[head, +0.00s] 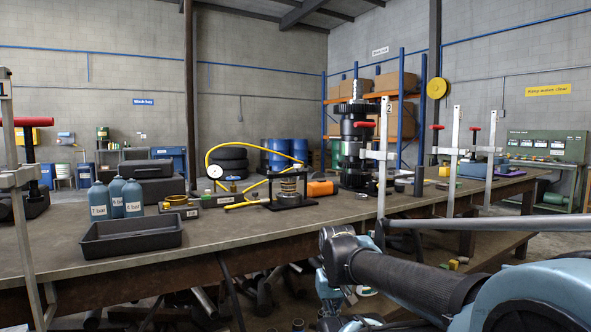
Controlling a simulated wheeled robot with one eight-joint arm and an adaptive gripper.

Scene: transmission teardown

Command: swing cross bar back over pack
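A small black fixture (268,205) stands near the middle of the workbench. It holds a round pack of stacked rings or coils (289,188). A thin dark bar (287,173) shows at the top of the fixture, level with the top of the pack. It is too small to tell whether this bar lies across the pack or behind it. My arm reaches in from the lower right, in front of the bench edge and well short of the fixture. I cannot make out my gripper's fingers.
A yellow hose (232,147) with a gauge (214,171) loops beside the fixture. An orange case (322,188) and a tall geared shaft assembly (355,150) stand to its right. A black tray (130,236) and blue bottles (132,197) are left.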

